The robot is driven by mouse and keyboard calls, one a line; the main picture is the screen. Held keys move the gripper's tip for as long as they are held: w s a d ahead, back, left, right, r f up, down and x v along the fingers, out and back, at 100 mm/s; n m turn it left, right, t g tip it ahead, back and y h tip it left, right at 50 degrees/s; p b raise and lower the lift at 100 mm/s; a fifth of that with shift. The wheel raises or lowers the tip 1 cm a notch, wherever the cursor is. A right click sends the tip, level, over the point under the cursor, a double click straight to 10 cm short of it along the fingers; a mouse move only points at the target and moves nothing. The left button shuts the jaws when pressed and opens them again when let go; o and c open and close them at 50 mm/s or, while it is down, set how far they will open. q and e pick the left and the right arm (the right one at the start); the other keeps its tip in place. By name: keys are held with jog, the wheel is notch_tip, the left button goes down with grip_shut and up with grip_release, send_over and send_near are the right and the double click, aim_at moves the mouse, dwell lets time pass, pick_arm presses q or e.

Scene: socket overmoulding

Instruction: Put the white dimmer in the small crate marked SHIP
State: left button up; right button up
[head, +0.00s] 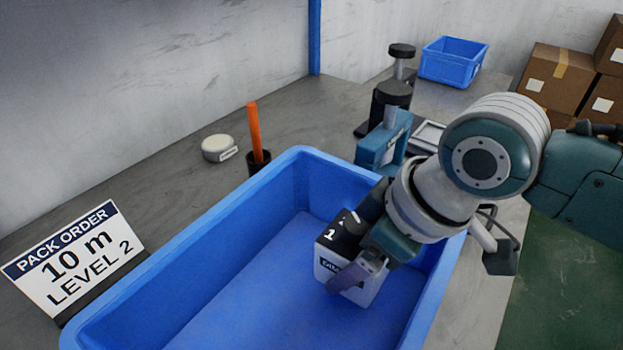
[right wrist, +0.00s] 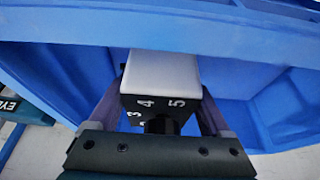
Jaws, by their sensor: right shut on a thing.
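The white dimmer (head: 327,268) is a white box with a black numbered dial end and a dark label. My right gripper (head: 352,272) is shut on it, with one finger across its near side. In the right wrist view the dimmer (right wrist: 163,67) sits between both fingers, dial end towards the wrist. It hangs within the outline of the large blue crate (head: 215,222); I cannot tell its height above the floor. A small blue crate (head: 447,68) stands at the back right, apart from the gripper; its marking is not readable. My left gripper is not in view.
A round white item (head: 218,148) and an orange-handled tool (head: 255,130) in a black cup stand behind the large crate. A teal device with a black knob (head: 380,145) stands near its back right corner. Cardboard boxes (head: 556,78) are far right; a PACK ORDER sign (head: 72,258) is left.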

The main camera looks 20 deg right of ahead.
jog(key=shift+f+b, duration=0.6)
jog(key=shift+f, duration=1.4)
jog(key=shift+f, duration=0.15)
jog(key=o, duration=1.3)
jog(key=shift+c, duration=0.2)
